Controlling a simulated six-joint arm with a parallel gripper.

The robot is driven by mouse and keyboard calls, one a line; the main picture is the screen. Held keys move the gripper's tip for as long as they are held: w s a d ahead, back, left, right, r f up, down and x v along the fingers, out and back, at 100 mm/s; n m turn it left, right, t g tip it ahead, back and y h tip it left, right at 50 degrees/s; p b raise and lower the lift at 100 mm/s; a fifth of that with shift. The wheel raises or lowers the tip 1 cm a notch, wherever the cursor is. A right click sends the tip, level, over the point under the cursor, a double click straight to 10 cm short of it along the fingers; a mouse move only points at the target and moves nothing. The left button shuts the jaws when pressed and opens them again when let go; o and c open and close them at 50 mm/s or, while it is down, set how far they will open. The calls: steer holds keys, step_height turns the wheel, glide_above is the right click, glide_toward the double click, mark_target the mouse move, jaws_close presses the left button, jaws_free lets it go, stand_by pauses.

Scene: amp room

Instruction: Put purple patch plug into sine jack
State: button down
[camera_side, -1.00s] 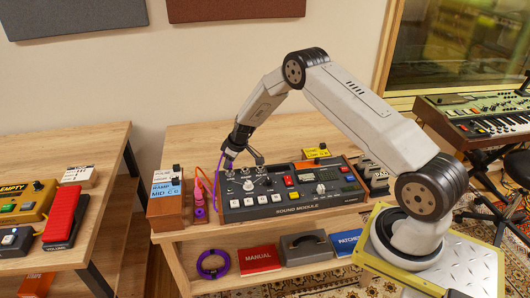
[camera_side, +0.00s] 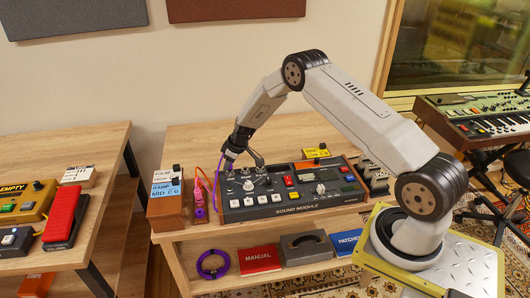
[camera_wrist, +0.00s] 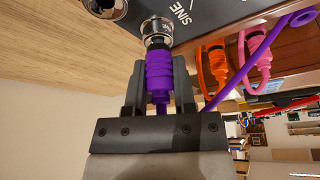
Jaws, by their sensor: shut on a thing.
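My gripper (camera_wrist: 158,85) is shut on the purple patch plug (camera_wrist: 158,68), with one finger on each side of its ribbed body. In the wrist view the plug's metal end meets a silver-ringed jack (camera_wrist: 157,27) beside the SINE label (camera_wrist: 182,12). The two look in line; I cannot tell how deep the tip sits. In the side view my gripper (camera_side: 243,163) is over the back left of the sound module (camera_side: 290,208), hiding most of the plug. The purple cable (camera_wrist: 232,78) runs off to the right in the wrist view.
Orange (camera_wrist: 215,62) and pink (camera_wrist: 250,60) plugs with cables stand beside the module in the wrist view. The shelf below holds a purple cable coil (camera_side: 213,264).

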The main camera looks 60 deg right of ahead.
steer(key=shift+f, duration=0.15)
stand_by(0.5)
jaws_free()
stand_by(0.5)
steer(key=shift+r, duration=0.2)
steer(key=shift+r, duration=3.25)
